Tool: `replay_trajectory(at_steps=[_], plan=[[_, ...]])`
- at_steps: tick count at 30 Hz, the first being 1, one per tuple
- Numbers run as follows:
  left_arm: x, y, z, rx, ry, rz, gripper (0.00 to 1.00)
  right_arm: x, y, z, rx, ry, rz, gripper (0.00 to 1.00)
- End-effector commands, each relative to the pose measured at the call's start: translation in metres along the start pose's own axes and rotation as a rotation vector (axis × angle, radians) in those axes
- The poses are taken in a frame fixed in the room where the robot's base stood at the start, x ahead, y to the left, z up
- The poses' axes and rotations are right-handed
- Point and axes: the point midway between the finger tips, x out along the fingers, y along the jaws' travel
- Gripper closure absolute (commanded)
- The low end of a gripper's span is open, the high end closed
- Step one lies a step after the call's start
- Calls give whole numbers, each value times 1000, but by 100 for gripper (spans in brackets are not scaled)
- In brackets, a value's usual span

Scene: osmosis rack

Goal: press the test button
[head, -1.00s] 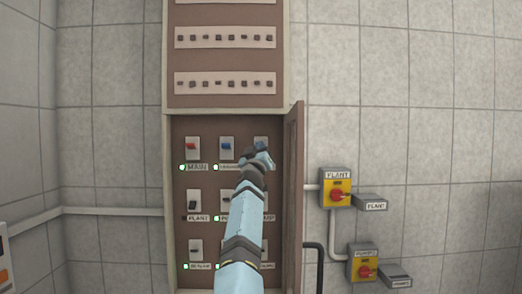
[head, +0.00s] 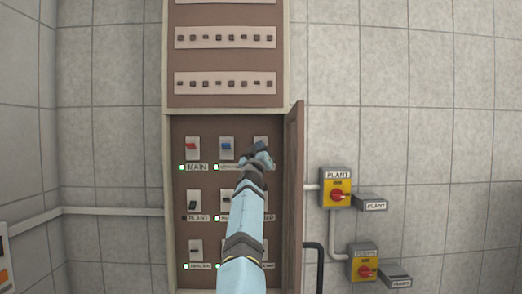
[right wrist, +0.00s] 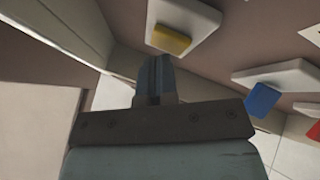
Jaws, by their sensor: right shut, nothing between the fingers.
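My right gripper (head: 262,150) is in front of the top right device in the open panel and hides most of it in the head view. In the right wrist view my gripper (right wrist: 155,65) is shut and empty. Its tips are close to a yellow button (right wrist: 172,40) on a white plate (right wrist: 190,18); I cannot tell whether they touch. The blue switch (head: 227,145) is left of my gripper in the head view and also shows in the right wrist view (right wrist: 262,99). A red switch (head: 191,146) is at the top left. My left gripper is not in view.
The brown cabinet (head: 212,185) holds several labelled switches with green lamps. Its door (head: 293,190) stands open just right of my arm. Two yellow boxes with red knobs (head: 336,187) are on the wall at the right.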

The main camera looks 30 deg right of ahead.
Motion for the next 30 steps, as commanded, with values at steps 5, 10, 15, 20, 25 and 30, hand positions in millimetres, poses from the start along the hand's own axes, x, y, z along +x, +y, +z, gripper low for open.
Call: replay_trajectory(at_steps=[5, 10, 15, 20, 25, 30], plan=[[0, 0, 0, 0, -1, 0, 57, 2, 0, 1, 0, 0, 1, 100], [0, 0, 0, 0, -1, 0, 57, 4, -1, 2, 0, 0, 1, 100], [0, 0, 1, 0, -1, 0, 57, 4, -2, 2, 0, 0, 1, 100], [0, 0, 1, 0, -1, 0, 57, 4, -2, 2, 0, 0, 1, 100], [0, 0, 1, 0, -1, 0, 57, 1, 0, 0, 0, 1, 1, 100], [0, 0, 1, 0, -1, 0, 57, -6, 4, -3, 0, 1, 2, 100]])
